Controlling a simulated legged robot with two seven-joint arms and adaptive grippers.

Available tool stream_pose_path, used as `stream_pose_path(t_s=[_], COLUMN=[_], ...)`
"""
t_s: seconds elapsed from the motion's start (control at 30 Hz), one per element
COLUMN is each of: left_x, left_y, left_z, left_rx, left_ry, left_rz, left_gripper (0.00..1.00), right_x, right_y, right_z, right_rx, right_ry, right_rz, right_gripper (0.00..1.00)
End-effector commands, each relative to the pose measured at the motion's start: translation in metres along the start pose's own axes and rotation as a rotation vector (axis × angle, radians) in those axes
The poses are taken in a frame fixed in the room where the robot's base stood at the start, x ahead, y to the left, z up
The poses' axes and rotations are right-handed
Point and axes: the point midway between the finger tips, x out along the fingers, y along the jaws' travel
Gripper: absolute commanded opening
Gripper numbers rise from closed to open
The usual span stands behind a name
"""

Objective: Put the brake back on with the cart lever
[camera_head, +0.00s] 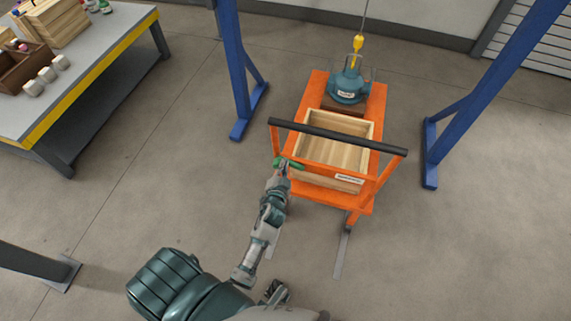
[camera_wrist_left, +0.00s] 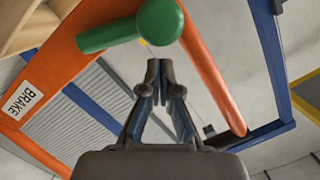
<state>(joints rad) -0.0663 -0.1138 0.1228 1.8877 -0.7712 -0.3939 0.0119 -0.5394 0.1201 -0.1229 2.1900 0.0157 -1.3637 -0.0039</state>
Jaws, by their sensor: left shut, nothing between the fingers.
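The orange cart (camera_head: 311,103) stands ahead of me with a dark push bar (camera_head: 335,136) across its near end. The green brake lever (camera_head: 293,164) is at the cart's near left corner. In the left wrist view the green lever (camera_wrist_left: 112,34) has a rounded end and sits near a white BRAKE label (camera_wrist_left: 25,98) on the orange frame. My left gripper (camera_head: 280,165) is at the lever; in the wrist view its fingertips (camera_wrist_left: 160,67) are together, empty, just below the lever's rounded end. I cannot tell whether they touch it.
A wooden crate (camera_head: 369,131) and a teal pump (camera_head: 348,86) sit on the cart, the pump under a yellow hook (camera_head: 357,44). Blue gantry legs (camera_head: 236,75) stand either side. A workbench (camera_head: 100,48) is at the left. The floor right of the cart is clear.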

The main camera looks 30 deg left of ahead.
Motion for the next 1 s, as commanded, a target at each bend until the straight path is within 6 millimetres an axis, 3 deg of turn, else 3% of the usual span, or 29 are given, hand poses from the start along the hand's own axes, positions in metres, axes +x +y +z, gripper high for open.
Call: stream_pose_path(t_s=[0.4,1.0], left_x=[0.006,0.005], left_y=[-0.007,-0.003], left_z=[0.022,0.026], left_rx=[-0.180,-0.195], left_ry=[-0.003,-0.013], left_rz=[0.036,0.042], left_gripper=[0.00,0.00], right_x=[0.026,0.031], right_y=[-0.007,-0.004], right_z=[0.004,0.006], right_rx=[-0.004,-0.003], right_ry=[-0.008,-0.010], right_rz=[0.007,0.004], right_gripper=[0.54,0.54])
